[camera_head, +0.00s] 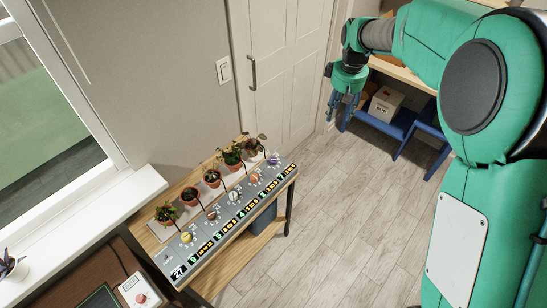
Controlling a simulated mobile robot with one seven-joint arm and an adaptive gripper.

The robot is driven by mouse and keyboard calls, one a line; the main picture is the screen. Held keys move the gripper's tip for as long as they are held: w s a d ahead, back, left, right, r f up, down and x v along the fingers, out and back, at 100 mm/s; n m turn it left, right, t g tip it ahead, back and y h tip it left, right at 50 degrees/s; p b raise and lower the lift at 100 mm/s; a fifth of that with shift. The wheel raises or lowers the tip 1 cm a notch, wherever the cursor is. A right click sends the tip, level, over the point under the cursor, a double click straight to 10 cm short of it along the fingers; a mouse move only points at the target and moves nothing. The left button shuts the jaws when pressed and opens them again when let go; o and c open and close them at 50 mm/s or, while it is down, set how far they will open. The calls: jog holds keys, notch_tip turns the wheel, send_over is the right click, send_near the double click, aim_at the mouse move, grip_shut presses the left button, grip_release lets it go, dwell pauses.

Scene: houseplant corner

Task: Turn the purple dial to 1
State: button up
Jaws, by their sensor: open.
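The purple dial (273,160) is at the far right end of a grey control panel (222,234) on a wooden table. Small numbers ring the dial, but its pointer setting is too small to read. A green digit display beside it, at the panel's right end, seems to show 7. My gripper (334,104) hangs in the air at the upper right, well apart from the panel, near the door and a blue shelf. It is open and holds nothing that I can see.
Several potted plants (230,155) stand in a row behind the panel, one close to the purple dial. Other dials, such as a yellow one (186,238), line the panel. A blue shelf with a white box (386,104) stands at right. The floor between is clear.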

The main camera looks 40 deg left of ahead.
jog(key=s+a+f+n, duration=0.3)
jog(key=a+f, duration=0.8)
jog(key=a, duration=0.2)
jog(key=n+g+p, duration=0.1)
jog(key=n, duration=0.1)
send_over(273, 159)
notch_tip(273, 159, down, 11)
jog(key=shift+h, duration=0.4)
jog(key=shift+f, duration=0.1)
notch_tip(273, 159, down, 14)
jog(key=shift+r+b, duration=0.25)
jog(key=shift+b, duration=0.15)
jog(key=shift+d, duration=0.1)
jog(key=c, duration=1.2)
